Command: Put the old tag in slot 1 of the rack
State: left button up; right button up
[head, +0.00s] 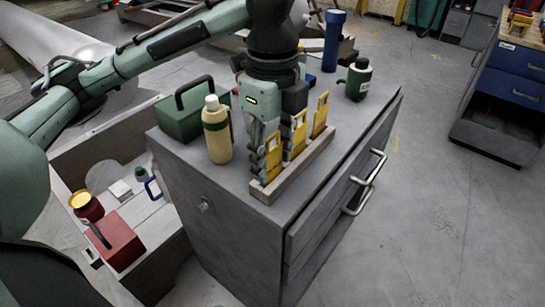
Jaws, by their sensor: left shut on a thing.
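The rack (300,172) is a long, low holder on the grey cabinet top, running from near the front corner towards the back right. Yellow tags stand upright along it: a near one (273,158), a middle one (299,138) and a far one (320,114). My left gripper (267,152) points down from above at the rack's near end. It is shut on the near yellow tag, and its fingers partly hide that tag. I cannot read slot numbers or tell whether the tag's lower edge is seated. My right gripper is not in view.
A cream bottle (218,140) and a green toolbox (190,112) stand left of the rack. A green canister (358,79) and a blue cylinder (332,42) stand behind. The cabinet top (352,113) is clear right of the rack. A bin with a red box (117,242) is lower left.

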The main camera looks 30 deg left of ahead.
pick_arm(q)
jog(key=shift+f, duration=0.1)
jog(key=o, duration=0.6)
jog(key=shift+o, duration=0.2)
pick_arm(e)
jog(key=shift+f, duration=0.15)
pick_arm(q)
notch_tip(320, 180, up, 3)
jog(key=shift+f+p, duration=0.2)
jog(key=shift+p, duration=0.15)
notch_tip(320, 180, up, 8)
jog(key=p, duration=0.3)
jog(key=shift+r, duration=0.85)
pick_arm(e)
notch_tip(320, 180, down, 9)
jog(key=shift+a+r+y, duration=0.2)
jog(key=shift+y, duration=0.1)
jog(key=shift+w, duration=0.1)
